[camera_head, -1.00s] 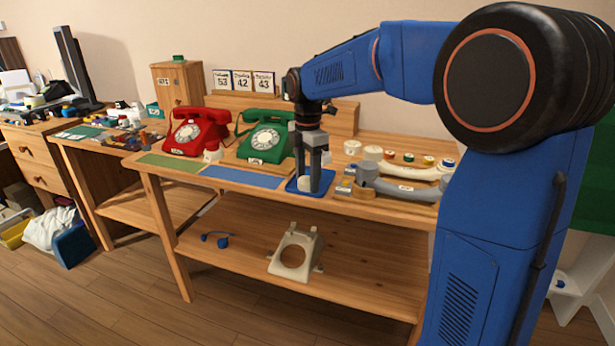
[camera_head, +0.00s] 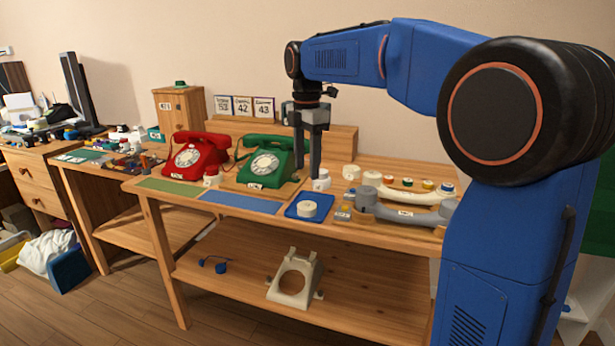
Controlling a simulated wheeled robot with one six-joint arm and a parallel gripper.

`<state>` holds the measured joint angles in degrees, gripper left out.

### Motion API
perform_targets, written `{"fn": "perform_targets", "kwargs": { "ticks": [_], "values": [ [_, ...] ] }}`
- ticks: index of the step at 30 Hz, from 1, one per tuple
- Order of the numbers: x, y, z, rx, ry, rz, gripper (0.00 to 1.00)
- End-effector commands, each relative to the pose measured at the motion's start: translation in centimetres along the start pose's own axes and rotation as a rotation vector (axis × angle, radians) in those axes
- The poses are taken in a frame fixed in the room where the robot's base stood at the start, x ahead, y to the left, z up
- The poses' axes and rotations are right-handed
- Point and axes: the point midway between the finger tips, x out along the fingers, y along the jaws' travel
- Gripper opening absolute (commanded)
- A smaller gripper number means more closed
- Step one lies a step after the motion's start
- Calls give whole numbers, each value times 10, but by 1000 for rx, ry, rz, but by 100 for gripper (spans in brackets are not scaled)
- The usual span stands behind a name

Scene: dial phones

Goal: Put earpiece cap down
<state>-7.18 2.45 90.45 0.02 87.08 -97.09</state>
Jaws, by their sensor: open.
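A round cream cap (camera_head: 307,209), which looks like the earpiece cap, lies in the small blue tray (camera_head: 292,212) near the front edge of the bench. Nothing holds it. My gripper (camera_head: 308,172) is open and empty, pointing down above and behind the tray, beside the green phone. Its fingers are clear of the cap. A small white labelled piece (camera_head: 321,181) stands just to the right of the fingertips.
A red phone (camera_head: 196,152) and a green phone (camera_head: 266,160) stand on the bench to the left. A grey handset (camera_head: 400,214) and a cream handset (camera_head: 415,194) lie to the right with several small caps. A blue mat (camera_head: 240,202) is bare.

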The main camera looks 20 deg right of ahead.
Motion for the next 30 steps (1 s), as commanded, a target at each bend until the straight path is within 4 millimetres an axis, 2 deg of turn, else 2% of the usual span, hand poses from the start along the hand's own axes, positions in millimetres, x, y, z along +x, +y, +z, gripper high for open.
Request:
{"fn": "perform_targets", "kwargs": {
  "ticks": [7, 11, 20, 26, 30],
  "values": [
    [-5, -3, 0, 12, 0, 3, 50],
    [-5, -22, 1, 96, -2, 24, 50],
    [15, -114, 3, 537, 13, 125, 50],
    [40, -176, 1, 846, 48, 197, 50],
    [65, -218, -1, 1062, 84, 244, 50]
  ]
}}
